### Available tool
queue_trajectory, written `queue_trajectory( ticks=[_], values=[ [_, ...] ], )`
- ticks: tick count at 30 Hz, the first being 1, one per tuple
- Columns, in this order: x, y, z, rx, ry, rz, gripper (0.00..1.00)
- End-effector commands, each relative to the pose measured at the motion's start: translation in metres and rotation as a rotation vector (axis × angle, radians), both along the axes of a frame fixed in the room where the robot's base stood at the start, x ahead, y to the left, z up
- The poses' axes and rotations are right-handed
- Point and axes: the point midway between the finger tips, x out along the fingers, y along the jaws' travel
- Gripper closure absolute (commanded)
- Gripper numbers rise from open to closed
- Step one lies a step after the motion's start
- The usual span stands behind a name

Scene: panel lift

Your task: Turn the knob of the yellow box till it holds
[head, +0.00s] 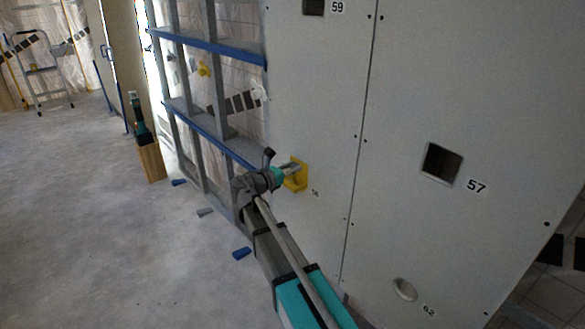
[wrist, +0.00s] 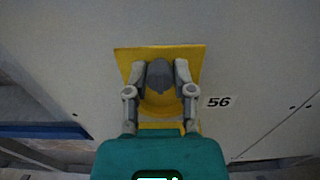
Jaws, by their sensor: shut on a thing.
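The yellow box (head: 300,173) is on the white wall panel, low and left of the panel seam. In the wrist view its yellow plate (wrist: 190,54) sits tilted a little, beside the label 56 (wrist: 219,101). A grey knob (wrist: 159,75) stands out from the middle of the box. My gripper (wrist: 158,70) has a finger on each side of the knob and is shut on it. In the head view my gripper (head: 290,169) reaches the box from the left. The lower part of the knob and box is hidden by my gripper.
The white panel (head: 320,95) has square openings near labels 59 and 57 (head: 442,163) and a round one near 62 (head: 404,289). Metal studs with blue rails (head: 205,45) stand left. Open floor (head: 80,230) lies left.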

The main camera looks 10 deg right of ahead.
Motion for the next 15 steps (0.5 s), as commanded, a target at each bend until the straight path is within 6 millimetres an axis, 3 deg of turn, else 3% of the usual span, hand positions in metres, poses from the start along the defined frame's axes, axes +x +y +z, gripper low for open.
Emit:
queue_trajectory(
  ticks=[15],
  values=[
    [0.0000,-0.0007,0.0001,0.041,-0.072,-0.001,1.00]
  ],
)
